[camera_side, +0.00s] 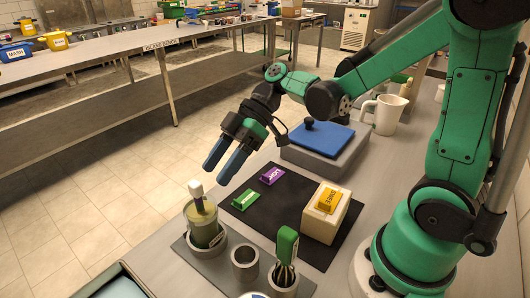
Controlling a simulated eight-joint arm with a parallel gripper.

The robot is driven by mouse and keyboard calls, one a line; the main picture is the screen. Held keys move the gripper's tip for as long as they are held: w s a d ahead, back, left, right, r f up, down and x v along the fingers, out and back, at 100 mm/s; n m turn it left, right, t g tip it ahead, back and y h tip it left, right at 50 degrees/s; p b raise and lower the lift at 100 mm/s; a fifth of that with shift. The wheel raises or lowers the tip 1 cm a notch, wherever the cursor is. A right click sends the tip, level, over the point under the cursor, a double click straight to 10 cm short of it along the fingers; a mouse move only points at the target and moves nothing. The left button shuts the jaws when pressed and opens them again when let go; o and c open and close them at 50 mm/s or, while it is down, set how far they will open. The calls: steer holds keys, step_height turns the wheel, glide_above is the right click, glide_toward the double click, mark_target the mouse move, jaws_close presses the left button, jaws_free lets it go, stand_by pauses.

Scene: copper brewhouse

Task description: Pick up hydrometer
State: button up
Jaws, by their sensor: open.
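A hydrometer (196,190) with a pale, bulbous top stands upright in a clear jar (203,226) of yellowish liquid at the lower middle of the side view. Its lower part is hard to make out through the jar. My gripper (216,176) hangs above and to the right of the hydrometer's top in the picture. Its two blue-tipped fingers are apart, point down and left, and hold nothing. I cannot tell the exact depth gap between the fingers and the hydrometer.
The jar stands in a grey holder tray (183,254) beside an empty metal cup (245,263) and a green-handled tool (287,246). A dark mat (268,213) carries green and purple tags and a cream block (325,222). A blue-lidded box (321,138) and white jug (387,114) stand behind.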

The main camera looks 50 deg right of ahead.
mark_target(200, 184)
steer(key=n+y, duration=0.1)
steer(key=n, duration=0.1)
steer(key=n+g+y, duration=0.1)
steer(key=n+y, duration=0.1)
steer(key=n, duration=0.1)
steer(key=shift+w+a+r, duration=0.1)
steer(key=shift+w+a, duration=0.05)
steer(key=shift+w, duration=0.05)
steer(key=shift+x, duration=2.65)
steer(key=shift+r, duration=0.15)
jaws_close()
